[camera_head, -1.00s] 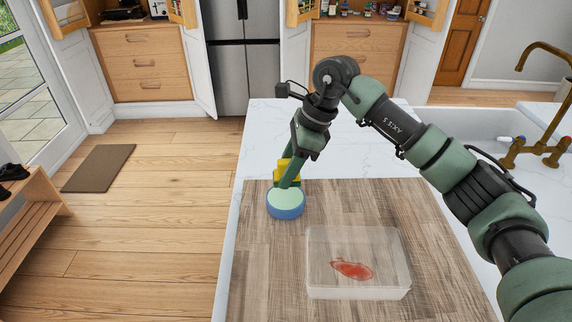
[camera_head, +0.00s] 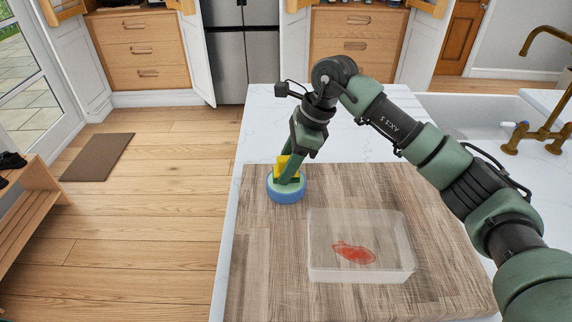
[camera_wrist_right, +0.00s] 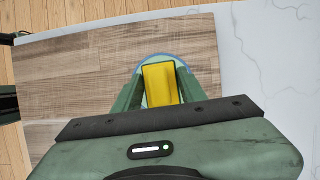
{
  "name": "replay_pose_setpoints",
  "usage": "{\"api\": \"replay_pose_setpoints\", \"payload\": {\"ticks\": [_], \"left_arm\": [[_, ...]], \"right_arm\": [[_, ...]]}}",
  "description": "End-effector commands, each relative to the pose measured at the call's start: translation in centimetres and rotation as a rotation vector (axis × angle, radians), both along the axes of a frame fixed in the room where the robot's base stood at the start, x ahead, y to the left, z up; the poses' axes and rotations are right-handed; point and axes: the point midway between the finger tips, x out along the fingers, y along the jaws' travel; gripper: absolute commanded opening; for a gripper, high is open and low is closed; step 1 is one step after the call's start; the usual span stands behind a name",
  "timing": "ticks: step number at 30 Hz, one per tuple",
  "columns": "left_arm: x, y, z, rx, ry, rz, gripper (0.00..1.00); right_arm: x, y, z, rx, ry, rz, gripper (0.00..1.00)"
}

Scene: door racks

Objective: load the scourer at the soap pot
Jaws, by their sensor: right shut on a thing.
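The soap pot (camera_head: 286,196) is a low round blue pot with a pale green top, near the left edge of the wooden board. My right gripper (camera_head: 288,182) is shut on the yellow scourer (camera_head: 282,163) and points down at the pot. The scourer's lower end is at the pot's top; the fingers hide whether it touches the soap. In the right wrist view the scourer (camera_wrist_right: 160,84) sits between the two green fingers, with the pot's blue rim (camera_wrist_right: 180,58) behind it. My left gripper is not in the head view.
A clear plastic box (camera_head: 318,262) with a red stain stands on the wooden board (camera_head: 265,270), right of the pot. The board lies on a white marble counter (camera_head: 262,125). A sink with a brass tap (camera_head: 545,130) is at the right.

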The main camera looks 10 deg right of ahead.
Motion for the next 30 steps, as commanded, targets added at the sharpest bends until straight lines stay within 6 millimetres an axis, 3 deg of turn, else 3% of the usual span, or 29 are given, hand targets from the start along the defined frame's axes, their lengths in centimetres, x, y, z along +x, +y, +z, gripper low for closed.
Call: {"api": "replay_pose_setpoints", "payload": {"ticks": [30], "left_arm": [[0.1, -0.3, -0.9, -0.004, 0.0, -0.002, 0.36]], "right_arm": [[0.0, 0.0, -1.0, 0.0, 0.0, 0.0, 0.09]]}}
